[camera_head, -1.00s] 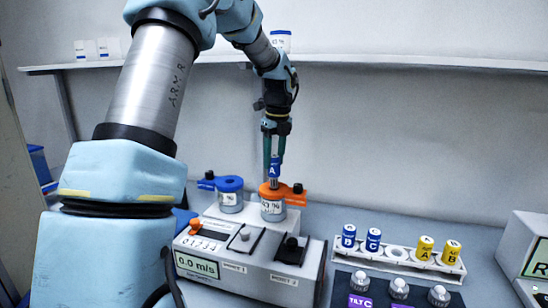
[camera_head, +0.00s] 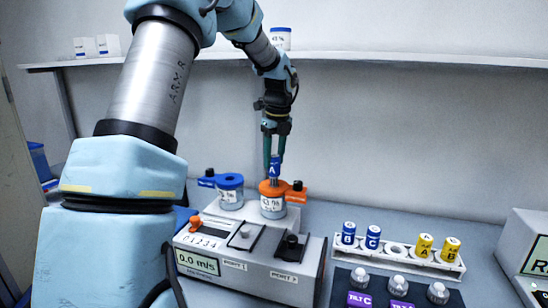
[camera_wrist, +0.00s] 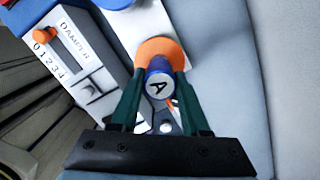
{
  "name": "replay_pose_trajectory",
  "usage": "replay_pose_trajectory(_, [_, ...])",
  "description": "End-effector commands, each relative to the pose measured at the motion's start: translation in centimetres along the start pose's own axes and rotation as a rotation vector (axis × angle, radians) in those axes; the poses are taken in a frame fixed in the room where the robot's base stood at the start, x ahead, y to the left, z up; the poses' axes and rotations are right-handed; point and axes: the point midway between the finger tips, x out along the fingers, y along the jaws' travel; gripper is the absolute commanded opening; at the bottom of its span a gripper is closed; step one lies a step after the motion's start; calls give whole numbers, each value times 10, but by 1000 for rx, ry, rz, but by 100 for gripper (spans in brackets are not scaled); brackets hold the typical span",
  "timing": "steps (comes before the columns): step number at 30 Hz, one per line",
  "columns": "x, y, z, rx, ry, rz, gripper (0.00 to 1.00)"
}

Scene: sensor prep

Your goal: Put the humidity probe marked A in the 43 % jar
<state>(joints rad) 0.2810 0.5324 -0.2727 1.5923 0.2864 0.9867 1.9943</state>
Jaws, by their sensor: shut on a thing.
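My gripper (camera_head: 274,157) is shut on the blue humidity probe (camera_head: 274,168) marked A, which it holds upright. In the wrist view the probe's silver top (camera_wrist: 159,84) with the letter A sits between the green fingers of my gripper (camera_wrist: 163,80). The probe stands over the orange lid of the jar (camera_head: 272,206) whose label seems to read 43 %. Its lower end meets the lid's opening; how deep it goes is hidden. The orange lid (camera_wrist: 163,50) lies right behind the probe in the wrist view.
A blue-lidded jar (camera_head: 231,191) stands just left. A device with a 0.0 m/s display (camera_head: 197,262) lies in front. A white rack (camera_head: 395,251) to the right holds two blue and two yellow probes. A shelf (camera_head: 400,60) runs along the back wall.

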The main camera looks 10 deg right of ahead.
Motion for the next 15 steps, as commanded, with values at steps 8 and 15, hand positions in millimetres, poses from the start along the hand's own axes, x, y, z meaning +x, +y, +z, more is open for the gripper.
replay_pose_trajectory(8, [1,0,0,0,0,0,0])
replay_pose_trajectory(15, [4,0,0,0,-1,-1,0])
